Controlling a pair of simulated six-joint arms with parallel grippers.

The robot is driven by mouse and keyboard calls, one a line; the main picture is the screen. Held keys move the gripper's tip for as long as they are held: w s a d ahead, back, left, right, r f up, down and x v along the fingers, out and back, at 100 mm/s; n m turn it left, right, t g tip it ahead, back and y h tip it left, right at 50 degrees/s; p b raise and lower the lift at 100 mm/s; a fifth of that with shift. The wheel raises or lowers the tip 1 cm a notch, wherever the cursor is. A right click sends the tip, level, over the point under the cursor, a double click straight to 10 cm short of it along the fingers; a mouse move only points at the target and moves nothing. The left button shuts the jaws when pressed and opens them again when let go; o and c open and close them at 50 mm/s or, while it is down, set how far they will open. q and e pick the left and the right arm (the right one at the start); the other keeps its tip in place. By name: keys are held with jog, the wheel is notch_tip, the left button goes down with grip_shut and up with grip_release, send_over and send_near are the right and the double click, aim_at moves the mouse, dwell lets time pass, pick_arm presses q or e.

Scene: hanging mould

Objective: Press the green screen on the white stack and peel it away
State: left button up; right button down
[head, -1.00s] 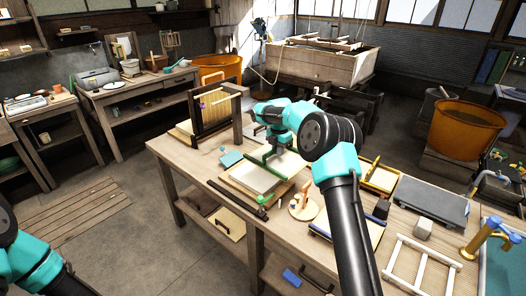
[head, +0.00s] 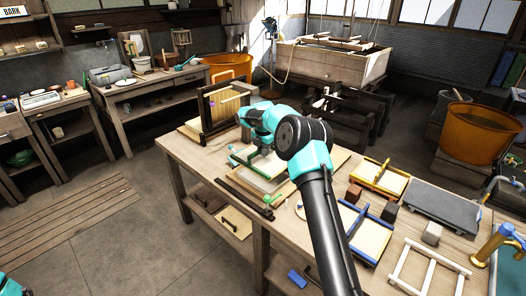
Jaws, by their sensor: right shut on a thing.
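The green-framed screen (head: 250,163) is on the workbench, partly hidden behind my right wrist and gripper. It lies over the pale stack on its wooden board (head: 272,190). How much of the white stack is covered, and whether the screen touches it all over, I cannot tell. My right gripper (head: 261,152) is shut on the screen's frame, at the side away from me; the fingertips are mostly hidden by the wrist.
A dark upright frame with yellow slats (head: 222,105) stands behind to the left. A dark bar (head: 243,194) lies near the front edge. To the right are a yellow frame (head: 378,178), a blue-edged frame (head: 368,236), a dark grey slab (head: 440,206) and a white frame (head: 431,272).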

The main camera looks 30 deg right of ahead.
aim_at(263, 159)
jog(key=shift+f, duration=3.55)
jog(key=c, duration=1.7)
grip_release()
grip_shut()
jog(key=shift+f, duration=0.9)
jog(key=shift+r, duration=0.2)
jog(key=shift+r, duration=0.35)
